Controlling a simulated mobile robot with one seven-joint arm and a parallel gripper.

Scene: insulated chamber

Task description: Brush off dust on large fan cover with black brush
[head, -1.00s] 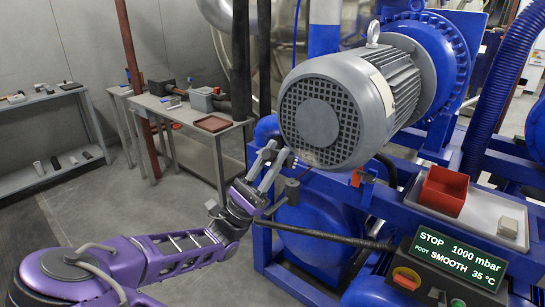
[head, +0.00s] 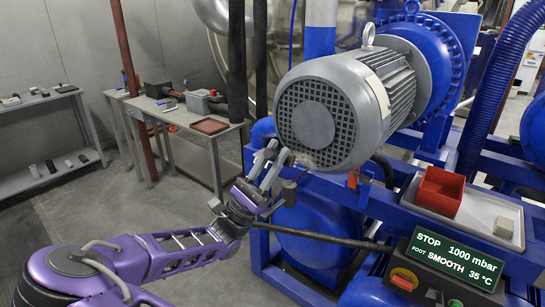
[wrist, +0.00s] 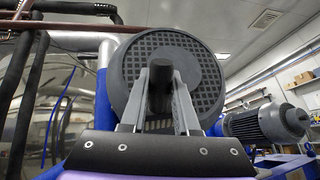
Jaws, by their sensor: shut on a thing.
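The large fan cover (head: 317,122) is the round grey grille on the end of the big grey motor. It fills the upper middle of the wrist view (wrist: 196,62). My gripper (head: 274,155) is at the cover's lower left edge in the head view. In the wrist view my gripper (wrist: 160,84) is shut on a dark, upright cylinder, which looks like the black brush (wrist: 160,90). The brush stands in front of the cover there. Its bristles cannot be made out, and I cannot tell whether it touches the cover. No dust can be clearly seen on the grille.
A red bin (head: 440,190) sits on a pale tray at the right, above a control panel (head: 455,258). A black hose (head: 320,238) runs below my gripper. A grey table (head: 180,112) stands behind to the left. A smaller motor (wrist: 265,123) is at the right in the wrist view.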

